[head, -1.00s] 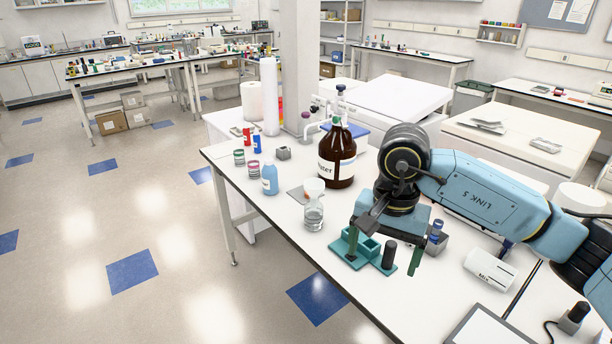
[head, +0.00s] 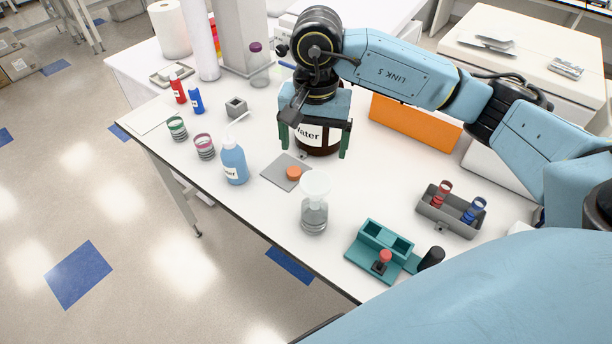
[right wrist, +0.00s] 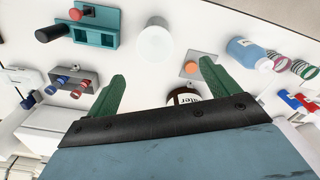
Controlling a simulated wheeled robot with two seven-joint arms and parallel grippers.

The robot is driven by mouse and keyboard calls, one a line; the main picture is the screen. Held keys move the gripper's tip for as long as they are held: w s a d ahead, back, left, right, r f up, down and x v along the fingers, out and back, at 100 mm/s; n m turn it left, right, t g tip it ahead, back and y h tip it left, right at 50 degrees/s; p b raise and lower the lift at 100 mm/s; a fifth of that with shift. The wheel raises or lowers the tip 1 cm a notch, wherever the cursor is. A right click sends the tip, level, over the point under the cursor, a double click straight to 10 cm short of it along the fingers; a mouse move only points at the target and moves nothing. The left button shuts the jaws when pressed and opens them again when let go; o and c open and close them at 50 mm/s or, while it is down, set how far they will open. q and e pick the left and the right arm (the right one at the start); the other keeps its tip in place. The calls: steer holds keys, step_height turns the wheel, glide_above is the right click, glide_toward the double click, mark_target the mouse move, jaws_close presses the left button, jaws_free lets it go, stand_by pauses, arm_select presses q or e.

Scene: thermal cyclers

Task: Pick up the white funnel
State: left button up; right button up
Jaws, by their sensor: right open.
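The white funnel (head: 314,182) sits upright in the mouth of a clear glass flask (head: 314,217) near the table's front edge. In the right wrist view the funnel (right wrist: 154,42) is seen from above as a white disc that hides most of the flask. My right gripper (head: 314,142) is open and empty, with its green fingers pointing down in front of the brown bottle, behind the funnel. In the right wrist view the fingers (right wrist: 162,68) are spread wide, with the funnel beyond the tips, between their directions. My left gripper is not in view.
The brown bottle (head: 318,140) stands right behind the right gripper. A grey plate (head: 278,172) with an orange cap (head: 294,173) and a blue wash bottle (head: 233,162) are left of the funnel. A teal rack (head: 372,238) and a grey rack (head: 436,213) stand to the right.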

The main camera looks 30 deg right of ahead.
glide_above(316, 186)
step_height(316, 186, down, 6)
steer(key=shift+w+a+r+p, duration=0.1)
steer(key=shift+w+a+p, duration=0.05)
steer(key=shift+p, duration=0.25)
steer(key=shift+f, duration=0.3)
step_height(316, 186, down, 5)
steer(key=shift+r+p, duration=0.1)
steer(key=shift+p, duration=0.8)
steer(key=shift+f, duration=0.2)
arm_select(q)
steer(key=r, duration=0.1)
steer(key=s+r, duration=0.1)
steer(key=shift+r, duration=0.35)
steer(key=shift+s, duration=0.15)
arm_select(e)
steer(key=c, duration=0.8)
